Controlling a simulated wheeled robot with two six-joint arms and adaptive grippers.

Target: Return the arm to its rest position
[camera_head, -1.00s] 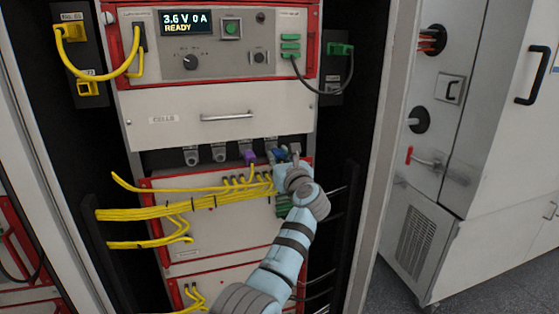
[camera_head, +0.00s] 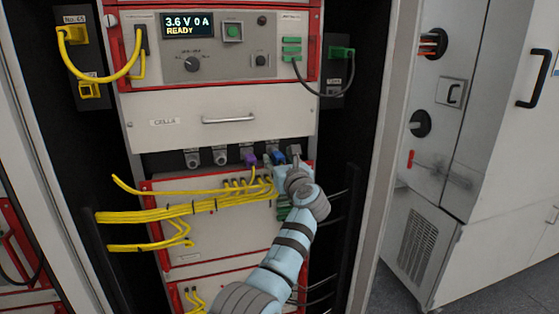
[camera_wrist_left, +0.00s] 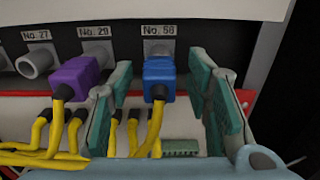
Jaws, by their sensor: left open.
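My left gripper (camera_head: 281,158) is at the row of sockets under the drawer panel, its arm rising from the bottom of the head view. In the left wrist view its teal-padded fingers (camera_wrist_left: 168,95) are open, one on each side of a blue plug (camera_wrist_left: 160,78). Gaps show between the plug and both pads. The blue plug sits in the socket labelled No. 58, with yellow cable hanging below it. It also shows in the head view (camera_head: 279,157). My right gripper is not in view.
A purple plug (camera_wrist_left: 75,75) sits left of the left finger. Grey sockets (camera_head: 192,158) lie further left. Bundled yellow cables (camera_head: 170,211) run below. The cycler panel (camera_head: 215,50) reads 3.6 V 0 A READY. A white cabinet (camera_head: 500,160) stands right.

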